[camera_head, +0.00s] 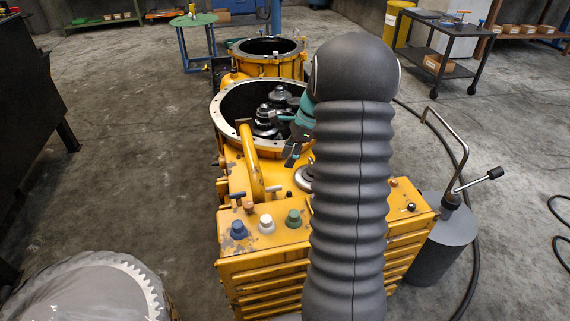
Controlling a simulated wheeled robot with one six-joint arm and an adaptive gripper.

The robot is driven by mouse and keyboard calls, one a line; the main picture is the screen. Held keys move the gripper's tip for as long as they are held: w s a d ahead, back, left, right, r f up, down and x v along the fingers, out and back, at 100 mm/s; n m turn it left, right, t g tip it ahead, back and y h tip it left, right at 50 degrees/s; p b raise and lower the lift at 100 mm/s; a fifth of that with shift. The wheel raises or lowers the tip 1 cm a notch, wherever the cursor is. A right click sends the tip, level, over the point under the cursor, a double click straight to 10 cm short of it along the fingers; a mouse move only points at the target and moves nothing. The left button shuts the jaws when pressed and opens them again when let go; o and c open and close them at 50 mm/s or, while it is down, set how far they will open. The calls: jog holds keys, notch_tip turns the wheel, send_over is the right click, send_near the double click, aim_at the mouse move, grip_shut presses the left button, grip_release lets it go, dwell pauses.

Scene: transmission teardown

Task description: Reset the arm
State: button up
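My arm, in a dark ribbed sleeve, rises through the middle right of the head view and bends at a rounded dark joint. A teal wrist part shows left of that joint. My gripper (290,152) hangs at the right rim of the open round housing of the yellow transmission (232,172). The arm hides part of the gripper, and I cannot tell whether its fingers are apart. I see nothing held. Dark metal gears (268,120) stand inside the housing, left of the gripper.
Blue, white and green knobs (266,224) stand on the yellow front box. A grey canister with a bent handle (444,245) stands right. A dark cart (447,45) is at the back right, and a green round table (194,20) at the back. Floor at left is mostly clear.

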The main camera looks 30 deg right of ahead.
jog(key=shift+r, duration=0.15)
dwell(0.5)
jog(key=s+a+n+g+h, duration=0.1)
jog(key=s+a+n, duration=0.1)
jog(key=s+n, duration=0.55)
jog(key=s+a+r+n+t+h, duration=0.1)
jog(key=s+a+r+n+t, duration=0.1)
jog(key=s+a+r+n, duration=0.5)
jog(key=s+a+r+n+t+h, duration=0.2)
jog(key=s+a+r+n, duration=0.4)
jog(key=s+a, duration=0.6)
jog(key=shift+s+a+r+n+t, duration=0.15)
jog(key=shift+r+n+t, duration=0.25)
jog(key=shift+t, duration=0.3)
